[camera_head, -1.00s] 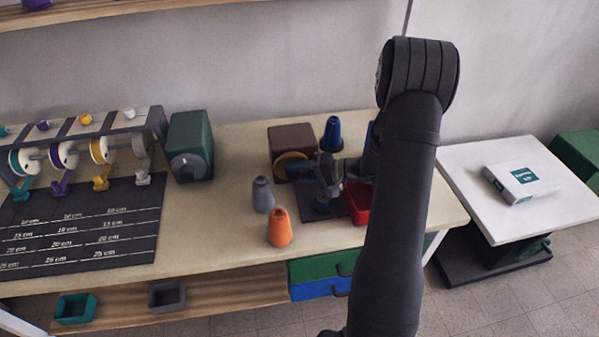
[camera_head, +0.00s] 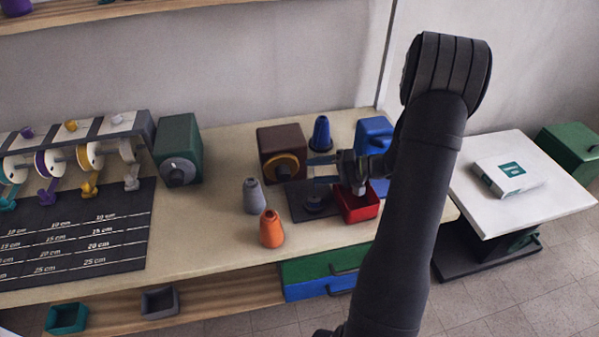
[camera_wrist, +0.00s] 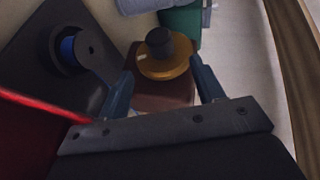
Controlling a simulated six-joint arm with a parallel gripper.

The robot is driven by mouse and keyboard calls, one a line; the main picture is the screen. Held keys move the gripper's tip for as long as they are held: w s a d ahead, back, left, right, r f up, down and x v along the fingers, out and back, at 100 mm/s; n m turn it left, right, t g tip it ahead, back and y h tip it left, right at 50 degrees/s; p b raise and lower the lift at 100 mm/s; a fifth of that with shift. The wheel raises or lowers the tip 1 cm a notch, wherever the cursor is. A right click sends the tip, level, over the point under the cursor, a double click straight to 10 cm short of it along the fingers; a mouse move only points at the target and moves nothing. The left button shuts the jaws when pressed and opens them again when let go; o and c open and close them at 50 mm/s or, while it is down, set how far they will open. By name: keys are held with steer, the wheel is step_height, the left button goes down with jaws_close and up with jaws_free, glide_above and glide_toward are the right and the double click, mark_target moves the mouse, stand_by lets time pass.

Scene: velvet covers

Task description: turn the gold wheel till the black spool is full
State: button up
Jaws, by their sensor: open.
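The gold wheel (camera_head: 283,168) is on the front of a brown box (camera_head: 280,139) at the back of the bench. In the wrist view the gold wheel (camera_wrist: 163,68) has a dark knob at its centre. The black spool (camera_head: 316,203) sits on a dark plate in front of the box. In the wrist view the spool (camera_wrist: 68,48) shows some blue on it; how full it is cannot be told. My gripper (camera_head: 320,170) is open and empty, right of the wheel, its fingers pointing left. In the wrist view the wheel shows between and beyond the fingertips (camera_wrist: 160,75).
A red tray (camera_head: 357,216) is right beside the dark plate, below my gripper. A blue cone (camera_head: 321,133) stands behind, and grey (camera_head: 253,196) and orange (camera_head: 271,229) cones stand in front left. A green box (camera_head: 180,150) stands further left. Bare bench lies between.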

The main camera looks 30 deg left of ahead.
mark_target(285, 170)
steer(key=v, duration=0.8)
steer(key=shift+d, duration=0.2)
steer(key=shift+a, duration=0.1)
steer(key=x, duration=1.7)
steer(key=shift+a, duration=0.2)
steer(key=shift+r+h, duration=0.15)
steer(key=shift+h, duration=0.25)
steer(key=t+h, duration=0.1)
steer(key=n+t+h, duration=0.1)
steer(key=t+h, duration=0.1)
steer(key=shift+s+r+n, duration=0.15)
steer(key=shift+r+n, duration=0.15)
steer(key=shift+s+a+r+n+t+h, duration=0.1)
steer(key=shift+n+t+h, duration=0.15)
steer(key=shift+t+h, duration=0.5)
steer(key=shift+s+a+n+t+h, duration=0.1)
steer(key=shift+a+n+t+h, duration=0.1)
steer(key=shift+t+h, duration=0.55)
steer(key=shift+s+a+r+n+t+h, duration=0.1)
steer(key=shift+n+t+h, duration=0.3)
steer(key=shift+h, duration=0.6)
